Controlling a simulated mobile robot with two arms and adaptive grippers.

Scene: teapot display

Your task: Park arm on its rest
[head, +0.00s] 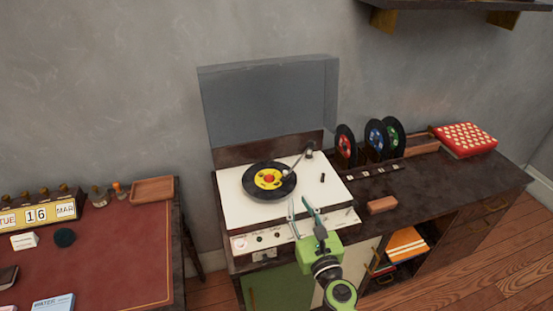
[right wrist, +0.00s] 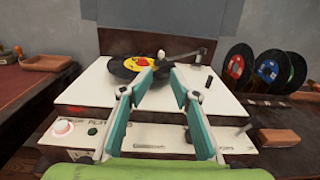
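The tone arm (head: 298,161) of the white record player (head: 235,203) reaches from its pivot at the back right over the black record with a yellow label (head: 268,180). Its head end is over the record; I cannot tell whether it touches. In the right wrist view the tone arm (right wrist: 183,55) shows beyond my fingertips. A separate rest for it is not clear to see. My right gripper (head: 299,205) is open and empty above the player's front edge, apart from the tone arm. It also shows in the right wrist view (right wrist: 157,78). My left gripper is out of view.
A raised clear lid (head: 265,100) stands behind the player. A short black post (head: 322,177) is on its right side. Upright records (head: 376,138), a brown block (head: 382,205) and a red patterned box (head: 466,139) are to the right. A red-topped desk (head: 110,250) is at left.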

